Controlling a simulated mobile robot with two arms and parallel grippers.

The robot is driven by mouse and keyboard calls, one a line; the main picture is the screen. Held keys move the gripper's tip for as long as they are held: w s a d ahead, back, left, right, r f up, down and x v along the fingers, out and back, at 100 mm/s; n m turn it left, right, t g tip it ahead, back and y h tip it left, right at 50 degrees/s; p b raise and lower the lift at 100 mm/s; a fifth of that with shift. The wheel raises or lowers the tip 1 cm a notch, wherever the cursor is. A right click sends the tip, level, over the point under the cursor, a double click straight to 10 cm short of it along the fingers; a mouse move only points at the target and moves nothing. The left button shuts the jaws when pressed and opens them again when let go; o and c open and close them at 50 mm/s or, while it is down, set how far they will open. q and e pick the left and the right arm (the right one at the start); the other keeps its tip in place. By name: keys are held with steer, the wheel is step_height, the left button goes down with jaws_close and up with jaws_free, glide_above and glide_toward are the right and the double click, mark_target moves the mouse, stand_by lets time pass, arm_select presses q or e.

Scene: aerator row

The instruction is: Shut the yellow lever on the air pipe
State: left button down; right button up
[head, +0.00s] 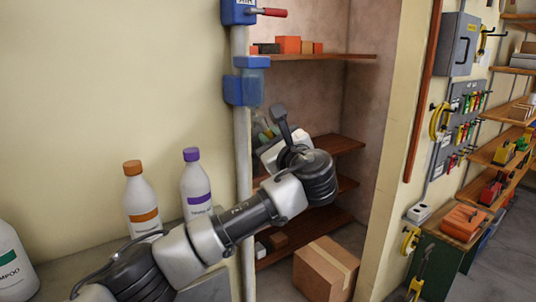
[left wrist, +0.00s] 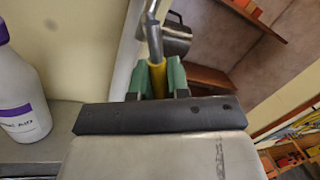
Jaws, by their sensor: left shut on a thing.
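The yellow lever (left wrist: 157,78) shows in the left wrist view between the green fingers of my left gripper (left wrist: 158,82). My left gripper is shut on it. A grey metal stem (left wrist: 153,38) runs up from the lever, near a metal cylinder (left wrist: 178,42). In the head view, my left gripper (head: 266,130) is beside the pale vertical pipe (head: 243,170), just below a blue fitting (head: 240,90). The lever cannot be made out there. Higher on the pipe, a red-handled lever (head: 272,12) sticks out from a blue block whose label appears to read AIR. My right gripper is not in view.
Two white bottles, one orange-capped (head: 142,200) and one purple-capped (head: 196,185), stand left of the pipe. Wooden shelves (head: 330,146) are in the recess behind my arm, with a cardboard box (head: 322,272) low down. A wall edge (head: 390,150) stands to the right.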

arm_select(q)
steer(key=shift+w+d+r+n+b, duration=0.1)
steer(key=shift+d+n+b, duration=0.1)
steer(key=shift+n+b, duration=0.35)
steer(key=c, duration=1.1)
jaws_free()
steer(key=b+v, duration=0.4)
steer(key=v, duration=0.6)
steer(key=shift+s+d+b, duration=0.25)
steer(key=shift+s+b, duration=0.1)
steer(key=shift+b, duration=0.05)
